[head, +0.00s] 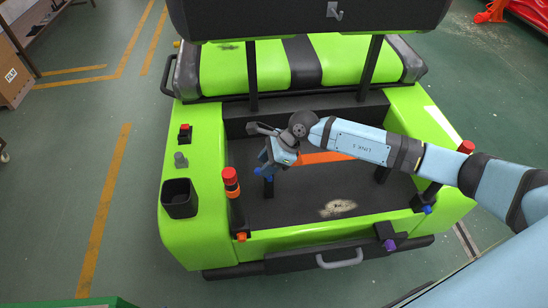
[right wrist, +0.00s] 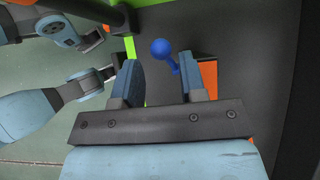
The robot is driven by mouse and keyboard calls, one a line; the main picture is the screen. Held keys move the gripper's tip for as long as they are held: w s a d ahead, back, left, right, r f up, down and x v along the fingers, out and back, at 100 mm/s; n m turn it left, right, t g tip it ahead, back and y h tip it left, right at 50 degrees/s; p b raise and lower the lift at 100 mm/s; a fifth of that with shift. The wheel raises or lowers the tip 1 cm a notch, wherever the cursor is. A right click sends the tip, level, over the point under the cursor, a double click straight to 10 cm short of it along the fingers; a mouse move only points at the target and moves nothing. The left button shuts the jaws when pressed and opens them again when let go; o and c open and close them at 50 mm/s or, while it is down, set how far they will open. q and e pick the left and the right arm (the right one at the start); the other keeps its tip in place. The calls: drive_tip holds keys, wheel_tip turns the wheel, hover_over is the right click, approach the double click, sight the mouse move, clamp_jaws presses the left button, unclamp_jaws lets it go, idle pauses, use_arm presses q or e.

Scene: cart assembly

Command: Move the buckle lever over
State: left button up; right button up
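The green cart (head: 205,235) has several small black buckle posts with coloured lever knobs around its dark cargo bed (head: 295,208). A blue lever knob (head: 258,171) shows at the far left part of the bed, next to my right gripper (head: 272,160). In the right wrist view, the blue knob (right wrist: 160,47) on its short stem shows in the gap of my right gripper (right wrist: 160,80). The fingers stand apart, with no visible grip on the lever. The stem runs toward the right finger; whether it touches is unclear. My left gripper is not seen in the head view.
Other lever knobs are orange (head: 241,237), purple (head: 390,244) and blue (head: 427,209). Red-topped posts (head: 231,183) stand at the bed's sides. An orange strip (head: 325,157) lies behind my arm. The green seat (head: 225,70) is behind. The front bed is clear.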

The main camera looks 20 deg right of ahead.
sight(256, 170)
drive_tip(key=b+x, duration=0.1)
drive_tip(key=x, duration=0.2)
drive_tip(key=shift+f, duration=0.1)
drive_tip(key=shift+w, duration=0.1)
drive_tip(key=c, duration=0.5)
drive_tip(key=shift+a, duration=0.1)
drive_tip(key=shift+w+a+f+b, duration=0.15)
drive_tip(key=shift+a+f+b, duration=0.3)
drive_tip(key=shift+a+b, duration=0.1)
drive_tip(key=shift+a+f, duration=0.1)
drive_tip(key=shift+a, duration=0.1)
